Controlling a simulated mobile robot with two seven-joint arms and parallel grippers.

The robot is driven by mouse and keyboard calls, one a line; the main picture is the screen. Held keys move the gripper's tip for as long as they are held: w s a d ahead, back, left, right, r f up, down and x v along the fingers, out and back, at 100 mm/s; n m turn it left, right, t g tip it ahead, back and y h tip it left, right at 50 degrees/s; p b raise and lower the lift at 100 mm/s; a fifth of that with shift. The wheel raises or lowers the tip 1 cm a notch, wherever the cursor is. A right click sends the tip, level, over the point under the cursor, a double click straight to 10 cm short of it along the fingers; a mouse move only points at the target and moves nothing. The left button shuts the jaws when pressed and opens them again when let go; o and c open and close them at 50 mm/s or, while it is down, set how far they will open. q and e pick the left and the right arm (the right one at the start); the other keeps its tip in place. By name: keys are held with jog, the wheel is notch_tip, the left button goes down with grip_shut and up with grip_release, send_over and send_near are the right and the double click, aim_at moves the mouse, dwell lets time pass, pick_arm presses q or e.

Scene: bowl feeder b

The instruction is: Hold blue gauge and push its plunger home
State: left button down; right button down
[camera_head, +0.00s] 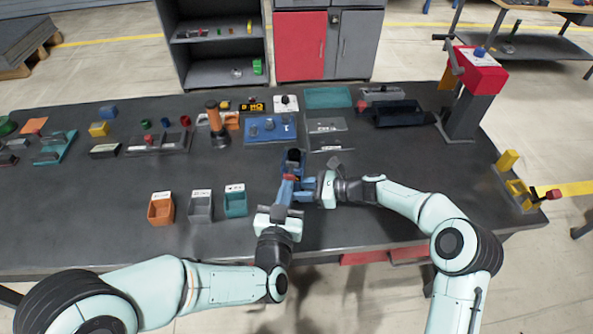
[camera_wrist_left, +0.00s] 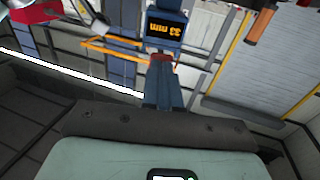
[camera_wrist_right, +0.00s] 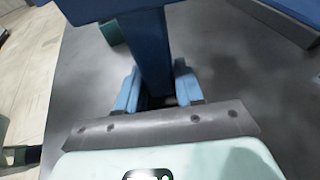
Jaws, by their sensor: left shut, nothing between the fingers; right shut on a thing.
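The blue gauge (camera_head: 293,157) is raised in front of me over the middle of the table. My right gripper (camera_head: 303,188) comes in from the right and is shut on it; in the right wrist view the fingers clasp the gauge's blue body (camera_wrist_right: 153,50) from both sides. My left gripper (camera_head: 286,181) is shut and empty, close to the gauge at its near side. In the left wrist view the gauge's dark display (camera_wrist_left: 167,27) with orange digits is just beyond the closed fingertips (camera_wrist_left: 162,62). A red bit shows at these tips. Whether they touch the plunger I cannot tell.
Orange (camera_head: 161,211), grey (camera_head: 200,209) and teal (camera_head: 236,205) bins stand left of my left gripper. A red-topped press (camera_head: 474,75) is at the back right.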

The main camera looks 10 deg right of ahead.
pick_arm(q)
jog(key=shift+v, duration=2.4)
pick_arm(e)
jog(key=c, duration=0.6)
grip_release()
jog(key=shift+c, duration=0.2)
jog(key=shift+d, duration=0.1)
jog(key=v, duration=1.1)
jog(key=shift+s+d+r, duration=0.2)
jog(key=shift+d, duration=0.1)
jog(key=d+p, duration=0.1)
jog(key=d, duration=0.1)
jog(key=s+d, duration=0.1)
jog(key=d, duration=0.1)
jog(key=s+d+p, duration=0.1)
jog(key=d, duration=0.2)
jog(key=shift+r+p, duration=0.1)
jog(key=shift+p, duration=0.2)
pick_arm(q)
jog(key=r, duration=0.3)
jog(key=shift+w, duration=0.2)
pick_arm(e)
jog(key=shift+s+d, duration=0.15)
jog(key=shift+d, duration=0.2)
